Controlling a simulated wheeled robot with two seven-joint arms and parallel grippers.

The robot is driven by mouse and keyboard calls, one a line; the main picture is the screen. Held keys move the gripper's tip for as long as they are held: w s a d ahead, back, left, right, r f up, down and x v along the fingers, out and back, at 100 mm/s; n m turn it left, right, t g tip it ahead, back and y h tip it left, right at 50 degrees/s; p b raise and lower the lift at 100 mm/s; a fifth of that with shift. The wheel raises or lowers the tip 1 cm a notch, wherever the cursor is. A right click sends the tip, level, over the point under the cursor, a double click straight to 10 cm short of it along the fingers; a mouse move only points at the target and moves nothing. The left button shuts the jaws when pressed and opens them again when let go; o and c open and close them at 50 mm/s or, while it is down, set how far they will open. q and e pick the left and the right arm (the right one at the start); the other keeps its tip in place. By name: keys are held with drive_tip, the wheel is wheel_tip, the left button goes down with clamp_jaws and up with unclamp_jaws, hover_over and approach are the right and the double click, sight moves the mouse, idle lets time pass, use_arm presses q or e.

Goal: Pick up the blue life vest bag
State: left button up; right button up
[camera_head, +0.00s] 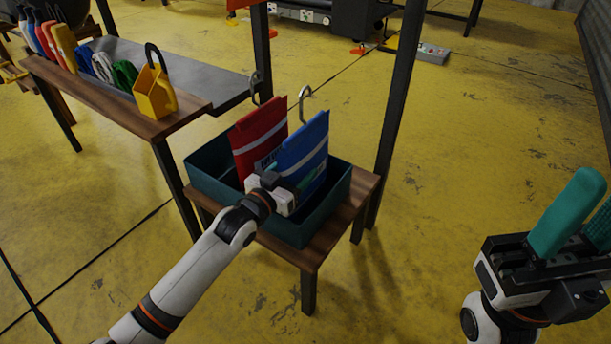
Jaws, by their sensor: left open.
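The blue life vest bag (304,150) stands upright in a dark teal bin (212,183), with a metal hook at its top. A red bag (258,135) stands close beside it on the left. My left gripper (297,190) is open at the lower front of the blue bag and hides part of it. Whether its fingers touch the bag cannot be told. My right gripper (579,222) is at the right edge, far from the bin. Its teal fingers look apart and empty, and one is partly cut off.
The bin sits on a small wooden table (318,247). A longer bench (120,112) at the upper left holds several coloured items and a yellow padlock-shaped piece (155,93). A dark post (396,110) rises behind the bin's right side. The yellow floor at right is mostly clear.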

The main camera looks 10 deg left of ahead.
use_arm(q)
drive_tip(key=shift+c, duration=0.6)
drive_tip(key=c, duration=1.2)
drive_tip(key=shift+r, duration=0.1)
